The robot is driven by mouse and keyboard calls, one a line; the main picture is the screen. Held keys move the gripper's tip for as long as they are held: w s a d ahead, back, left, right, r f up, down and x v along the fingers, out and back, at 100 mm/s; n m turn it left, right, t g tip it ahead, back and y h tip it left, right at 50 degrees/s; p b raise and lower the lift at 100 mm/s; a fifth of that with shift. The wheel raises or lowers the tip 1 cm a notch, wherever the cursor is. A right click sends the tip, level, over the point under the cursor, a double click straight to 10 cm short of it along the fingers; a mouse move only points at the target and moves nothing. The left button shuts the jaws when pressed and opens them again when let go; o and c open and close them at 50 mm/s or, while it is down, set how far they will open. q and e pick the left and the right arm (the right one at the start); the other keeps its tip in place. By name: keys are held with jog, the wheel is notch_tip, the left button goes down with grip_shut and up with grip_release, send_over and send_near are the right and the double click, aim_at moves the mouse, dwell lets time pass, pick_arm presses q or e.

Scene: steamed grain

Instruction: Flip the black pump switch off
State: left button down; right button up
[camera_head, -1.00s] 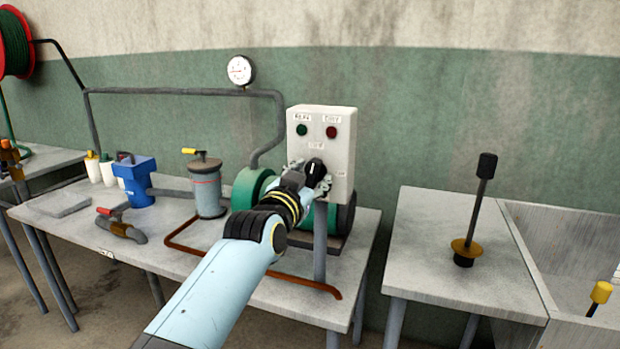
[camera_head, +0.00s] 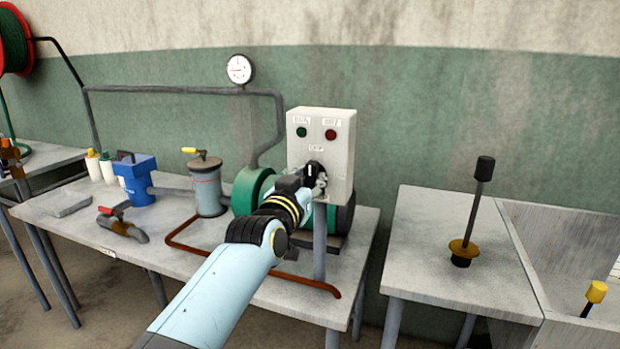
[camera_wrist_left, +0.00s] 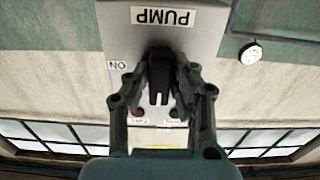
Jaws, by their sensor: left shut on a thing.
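The black pump switch (camera_head: 313,168) is on the front of a white control box (camera_head: 341,152), below its lamps. In the left wrist view the switch (camera_wrist_left: 159,76) appears as an upright black handle beside an upside-down PUMP label (camera_wrist_left: 163,17) and an ON label (camera_wrist_left: 118,65). My left gripper (camera_head: 313,182) is at the box front, shut on the switch. In the left wrist view its fingers (camera_wrist_left: 161,82) lie on both sides of the handle. The fingers partly hide the switch in the head view. My right gripper is not in view.
The box stands on a post on a grey bench (camera_head: 130,239). A green pump (camera_head: 247,188), a grey canister (camera_head: 207,186), a blue filter (camera_head: 136,180) and a rust-coloured pipe (camera_head: 190,247) are nearby. A black-tipped rod (camera_head: 480,200) stands on the right table.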

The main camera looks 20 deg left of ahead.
pick_arm(q)
jog(key=c, duration=1.2)
grip_release()
jog(key=shift+o, duration=0.2)
jog(key=s, duration=1.2)
jog(key=shift+a, duration=0.15)
